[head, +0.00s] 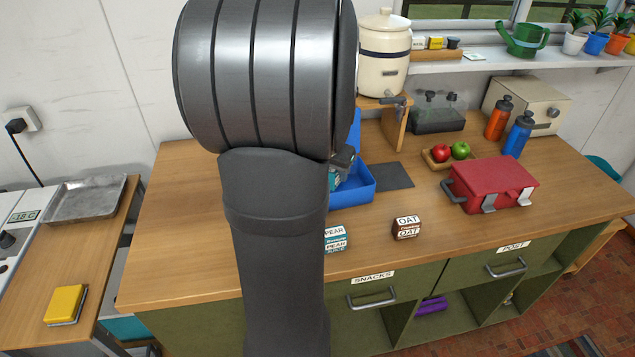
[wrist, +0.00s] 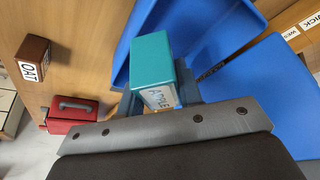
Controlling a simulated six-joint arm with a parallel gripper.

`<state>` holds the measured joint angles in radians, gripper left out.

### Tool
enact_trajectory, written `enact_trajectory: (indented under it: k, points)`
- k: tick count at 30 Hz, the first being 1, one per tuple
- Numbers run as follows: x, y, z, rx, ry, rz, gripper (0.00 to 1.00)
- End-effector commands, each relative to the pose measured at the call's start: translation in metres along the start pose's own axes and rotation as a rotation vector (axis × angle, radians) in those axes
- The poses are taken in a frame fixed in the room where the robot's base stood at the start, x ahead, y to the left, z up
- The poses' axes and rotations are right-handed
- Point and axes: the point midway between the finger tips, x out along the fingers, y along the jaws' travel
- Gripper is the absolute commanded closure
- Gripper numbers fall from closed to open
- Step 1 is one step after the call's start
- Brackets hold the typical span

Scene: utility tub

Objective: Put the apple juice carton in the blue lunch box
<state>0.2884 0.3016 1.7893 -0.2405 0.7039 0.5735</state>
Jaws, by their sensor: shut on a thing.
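The teal apple juice carton (wrist: 152,62), with "APPLE" on its label, is held in my gripper (wrist: 160,92) in the wrist view. In the head view my gripper (head: 343,160) is mostly behind my arm, and a small part of the carton (head: 334,181) shows below it. The blue lunch box (head: 357,193) stands open on the counter, its left part hidden by my arm. The carton overlaps the lunch box (wrist: 118,75) in the wrist view. I cannot tell whether it hangs above the box or is inside it.
A teal pear juice carton (head: 335,239) and a brown oat cookie box (head: 407,228) stand in front of the lunch box. A closed red lunch box (head: 500,180), a fruit tray (head: 438,163) and a drink dispenser (head: 384,60) are to the right. A dark mat (head: 392,176) lies bare beside the blue box.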

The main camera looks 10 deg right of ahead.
Motion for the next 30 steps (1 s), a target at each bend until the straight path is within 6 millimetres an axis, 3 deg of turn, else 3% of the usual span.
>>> enact_trajectory:
  k: [3, 9, 14, 21, 30]
  points:
    - [0.016, -0.027, 0.005, -0.005, -0.002, 0.0, 0.92]
    - [0.03, -0.05, 0.008, 0.0, 0.0, 0.001, 0.92]
    - [0.038, -0.053, 0.011, 0.001, -0.001, 0.002, 0.92]
    - [0.068, -0.052, 0.024, 0.002, -0.002, 0.002, 0.92]
    - [0.07, -0.052, 0.024, 0.003, 0.0, 0.001, 0.92]
